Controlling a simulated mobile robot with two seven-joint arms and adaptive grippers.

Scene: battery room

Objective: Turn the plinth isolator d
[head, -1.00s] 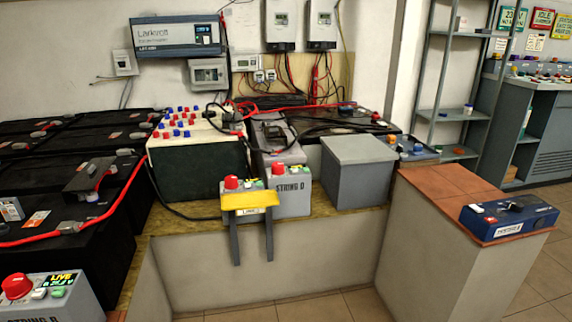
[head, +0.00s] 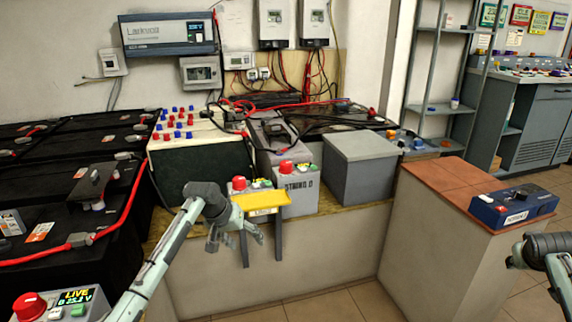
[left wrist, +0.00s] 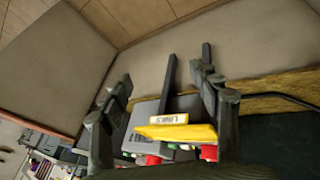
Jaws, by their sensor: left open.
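The blue isolator box (head: 513,207) lies on the red-tiled top of the plinth (head: 440,185) at the right. It has a dark round knob on top and a pale label on its front. My left gripper (head: 236,238) is open and empty, far to the left of it, in front of the yellow flap (head: 259,202). In the left wrist view my left gripper (left wrist: 164,86) has its fingers spread, with the yellow flap (left wrist: 178,133) beyond them. My right arm shows at the right edge, near the plinth; its jaws are not seen.
Grey boxes with red knobs stand behind the flap, one marked STRING D (head: 298,190). A plain grey box (head: 360,172) stands between them and the plinth. Black batteries (head: 85,190) and red cables fill the left. Tiled floor (head: 325,306) is open in front.

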